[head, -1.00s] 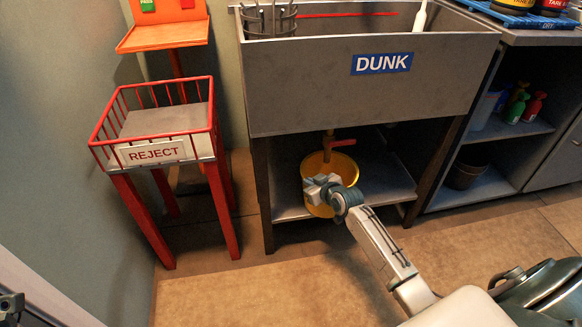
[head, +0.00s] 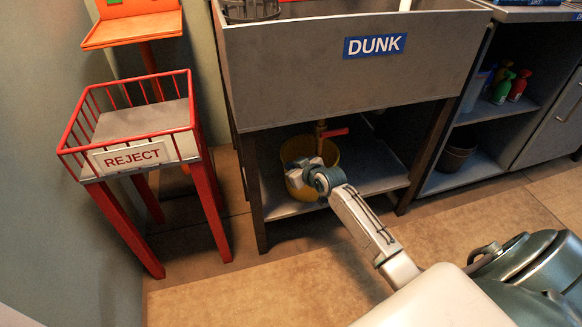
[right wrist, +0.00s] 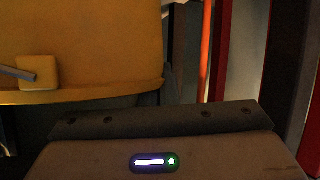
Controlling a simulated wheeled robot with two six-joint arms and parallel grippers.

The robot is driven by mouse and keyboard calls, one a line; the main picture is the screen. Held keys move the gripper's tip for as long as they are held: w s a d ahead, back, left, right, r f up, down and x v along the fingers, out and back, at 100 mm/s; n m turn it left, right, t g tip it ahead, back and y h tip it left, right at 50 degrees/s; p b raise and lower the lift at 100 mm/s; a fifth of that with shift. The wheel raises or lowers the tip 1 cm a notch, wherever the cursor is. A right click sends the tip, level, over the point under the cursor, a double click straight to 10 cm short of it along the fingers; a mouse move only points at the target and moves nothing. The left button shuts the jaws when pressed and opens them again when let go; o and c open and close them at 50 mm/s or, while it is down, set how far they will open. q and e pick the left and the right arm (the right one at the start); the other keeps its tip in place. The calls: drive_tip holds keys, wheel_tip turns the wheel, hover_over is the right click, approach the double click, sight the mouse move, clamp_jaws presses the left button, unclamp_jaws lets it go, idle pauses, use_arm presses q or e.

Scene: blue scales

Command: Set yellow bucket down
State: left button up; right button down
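The yellow bucket (head: 327,152) is under the grey DUNK sink (head: 300,85), at or just above the lower shelf (head: 372,176). I cannot tell whether its base touches the shelf. My right gripper (head: 303,173) is at the bucket's near side and covers part of it. In the right wrist view, the bucket's yellow side (right wrist: 90,40) fills the upper left, with a square lug and a grey handle end. The fingertips are hidden there, so the grip does not show. My left gripper is in no current view.
A red drain valve (head: 333,132) hangs below the sink, close above the bucket. Sink legs flank the shelf. A red REJECT stand (head: 189,115) is at left. A side cabinet with bottles and a dark pot (head: 456,154) is at right. The front floor is clear.

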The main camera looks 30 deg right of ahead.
drive_tip(key=c, duration=1.7)
unclamp_jaws()
